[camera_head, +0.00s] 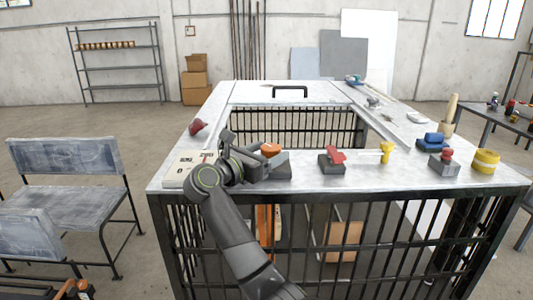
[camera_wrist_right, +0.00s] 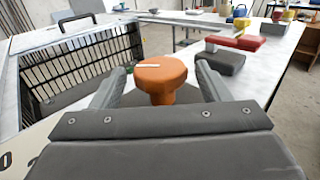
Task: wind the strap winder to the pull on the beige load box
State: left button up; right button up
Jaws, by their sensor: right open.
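An orange mushroom-shaped knob (camera_head: 270,149), apparently the strap winder, stands on a grey block at the near edge of the bench. In the right wrist view the knob (camera_wrist_right: 160,75) has a white line across its top. My right gripper (camera_wrist_right: 158,82) is open, with one finger on each side of the knob; I cannot tell whether they touch it. Its arm hides part of the bench in the head view. A beige box-like panel with dark markings (camera_head: 180,167) lies left of my gripper, and its numerals show at lower left in the wrist view. My left gripper is not in view.
To the right stand a red-topped grey block (camera_head: 332,160), a yellow funnel-like piece (camera_head: 386,151), a red-knobbed block (camera_head: 444,163) and a yellow roll (camera_head: 485,161). The bench (camera_head: 310,182) has a barred opening. A brown box (camera_head: 341,240) shows behind the lower bars.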

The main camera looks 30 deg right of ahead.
aim_at(267, 149)
notch_tip(267, 149, up, 10)
jog(key=shift+b, duration=1.25)
dwell(1.0)
